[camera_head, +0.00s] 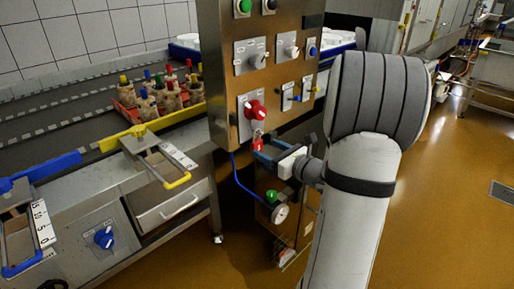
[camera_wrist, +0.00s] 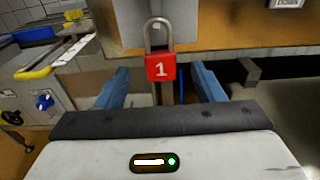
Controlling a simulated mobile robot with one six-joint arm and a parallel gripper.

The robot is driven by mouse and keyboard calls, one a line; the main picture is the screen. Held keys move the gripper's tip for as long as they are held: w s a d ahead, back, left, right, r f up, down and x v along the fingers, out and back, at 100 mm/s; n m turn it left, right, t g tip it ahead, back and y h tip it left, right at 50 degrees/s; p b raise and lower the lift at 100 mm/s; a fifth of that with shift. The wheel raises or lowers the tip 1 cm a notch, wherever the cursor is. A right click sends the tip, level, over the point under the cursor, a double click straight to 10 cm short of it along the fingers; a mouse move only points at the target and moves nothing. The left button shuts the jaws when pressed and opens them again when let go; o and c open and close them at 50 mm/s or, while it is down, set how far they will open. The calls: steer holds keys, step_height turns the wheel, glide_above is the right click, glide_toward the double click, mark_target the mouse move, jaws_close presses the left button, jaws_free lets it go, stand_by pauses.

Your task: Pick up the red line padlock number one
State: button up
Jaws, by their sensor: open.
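The red padlock (camera_wrist: 161,68) bears a white number 1 and has a steel shackle. In the wrist view it hangs upright, between and a little beyond the two blue fingers of my gripper (camera_wrist: 160,88). The fingers are open, with a gap on each side of the padlock. In the head view the padlock (camera_head: 258,138) is small and hangs below the red rotary switch (camera_head: 255,110) on the steel control panel. My gripper (camera_head: 270,154) is just below and in front of it there. How the shackle joins the switch is hard to make out.
The steel control panel (camera_head: 230,75) carries several switches close by. A blue hose and a gauge (camera_head: 280,213) are below my gripper. A bench with a red crate (camera_head: 125,95) of corked bottles and a yellow-handled device (camera_head: 165,165) stands left. Open floor (camera_head: 450,180) lies right.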

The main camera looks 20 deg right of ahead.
mark_target(259, 144)
steer(key=x, duration=0.3)
steer(key=shift+w, duration=0.25)
steer(key=c, duration=1.1)
